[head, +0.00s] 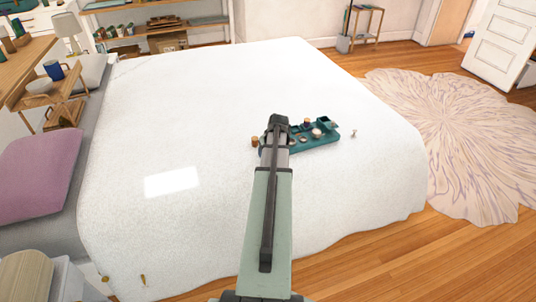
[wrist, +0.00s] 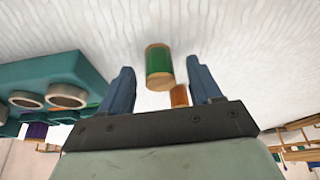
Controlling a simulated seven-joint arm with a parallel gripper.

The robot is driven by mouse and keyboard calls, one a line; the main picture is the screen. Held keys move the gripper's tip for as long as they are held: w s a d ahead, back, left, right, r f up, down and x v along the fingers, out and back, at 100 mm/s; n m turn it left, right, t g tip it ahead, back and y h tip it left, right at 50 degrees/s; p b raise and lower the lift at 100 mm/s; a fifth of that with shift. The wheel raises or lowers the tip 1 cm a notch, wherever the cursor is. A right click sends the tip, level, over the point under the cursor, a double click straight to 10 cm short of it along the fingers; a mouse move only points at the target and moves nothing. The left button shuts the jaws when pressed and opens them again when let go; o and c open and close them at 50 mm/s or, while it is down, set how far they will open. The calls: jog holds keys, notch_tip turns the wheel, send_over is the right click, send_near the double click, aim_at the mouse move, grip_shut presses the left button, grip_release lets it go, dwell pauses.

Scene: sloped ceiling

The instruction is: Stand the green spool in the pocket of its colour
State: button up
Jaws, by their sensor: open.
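The green spool (wrist: 159,62) has pale wooden ends and stands on the white bed cover in the wrist view. My gripper (wrist: 160,70) is open, with its blue fingers on either side of the spool and visible gaps to it. In the head view my arm hides the spool, and my gripper (head: 278,122) is seen from behind. The teal pocket tray (head: 322,141) lies just right of my gripper there. In the wrist view the tray (wrist: 60,72) is at the left, with round pale-rimmed pockets. I cannot tell which pocket is green.
An orange spool (wrist: 179,96) stands close behind the green one; a brownish spool (head: 255,141) shows left of my gripper. A purple spool (wrist: 36,131) is at the tray. A small pale object (head: 354,133) lies right of it. The bed (head: 200,100) is otherwise clear.

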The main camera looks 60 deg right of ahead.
jog(key=shift+c, duration=0.2)
jog(key=c, duration=1.1)
jog(key=shift+o, duration=0.2)
notch_tip(320, 180, up, 10)
jog(key=shift+s+f, duration=0.1)
jog(key=shift+f, duration=0.15)
jog(key=d+r+n, duration=0.1)
jog(key=d+r, duration=0.3)
jog(key=d, duration=1)
jog(key=shift+s+a+f, duration=0.1)
jog(key=shift+s+f, duration=0.1)
jog(key=shift+f, duration=2.2)
jog(key=shift+s+f, duration=0.2)
jog(key=shift+f, duration=2.2)
